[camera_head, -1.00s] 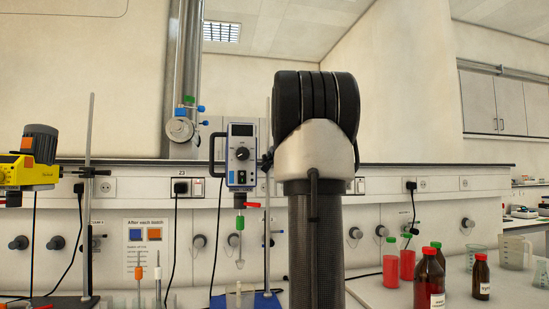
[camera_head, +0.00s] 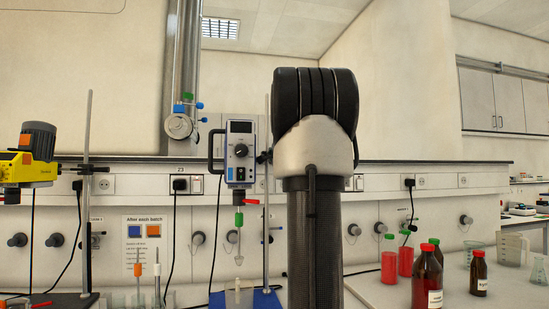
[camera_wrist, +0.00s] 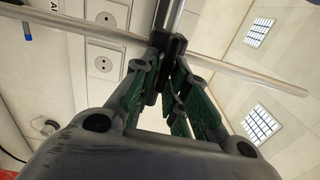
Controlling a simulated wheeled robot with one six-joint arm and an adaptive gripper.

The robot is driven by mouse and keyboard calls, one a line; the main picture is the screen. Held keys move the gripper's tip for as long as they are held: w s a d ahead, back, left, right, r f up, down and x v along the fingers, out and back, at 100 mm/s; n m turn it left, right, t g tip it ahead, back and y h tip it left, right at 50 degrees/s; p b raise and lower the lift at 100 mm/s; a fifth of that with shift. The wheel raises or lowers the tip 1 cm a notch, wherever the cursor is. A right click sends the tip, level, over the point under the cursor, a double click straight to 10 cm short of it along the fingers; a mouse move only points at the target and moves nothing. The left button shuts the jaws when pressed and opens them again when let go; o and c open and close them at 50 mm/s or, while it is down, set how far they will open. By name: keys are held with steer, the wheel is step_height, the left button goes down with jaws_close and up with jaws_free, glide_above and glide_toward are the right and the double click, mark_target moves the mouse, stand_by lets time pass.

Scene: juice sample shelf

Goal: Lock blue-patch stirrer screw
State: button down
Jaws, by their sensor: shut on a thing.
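The blue-patch stirrer (camera_head: 240,155) is a grey box with a dial and blue panels. It hangs upright beside a stand rod (camera_head: 267,215) above a blue base (camera_head: 262,299). A dark clamp part with the screw (camera_head: 264,157) sits between stirrer and rod, partly hidden by my arm. In the head view my arm hides my gripper. In the wrist view my gripper (camera_wrist: 173,45) has green-padded fingers closed around a dark piece, apparently the screw. A long pale rod crosses there beside the fingertips. The screw's exact turn cannot be seen.
A yellow stirrer (camera_head: 28,165) with an orange patch is on another stand at left. Brown bottles (camera_head: 428,275) and red containers (camera_head: 389,262) stand at right. A notice (camera_head: 148,245) hangs on the back panel.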

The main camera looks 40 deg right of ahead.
steer(key=c, duration=1.4)
jaws_free()
steer(key=shift+c, duration=0.2)
steer(key=shift+s+a, duration=0.1)
steer(key=v, duration=1.1)
steer(key=shift+s, duration=0.35)
steer(key=shift+s+a, duration=0.1)
steer(key=shift+a, duration=0.05)
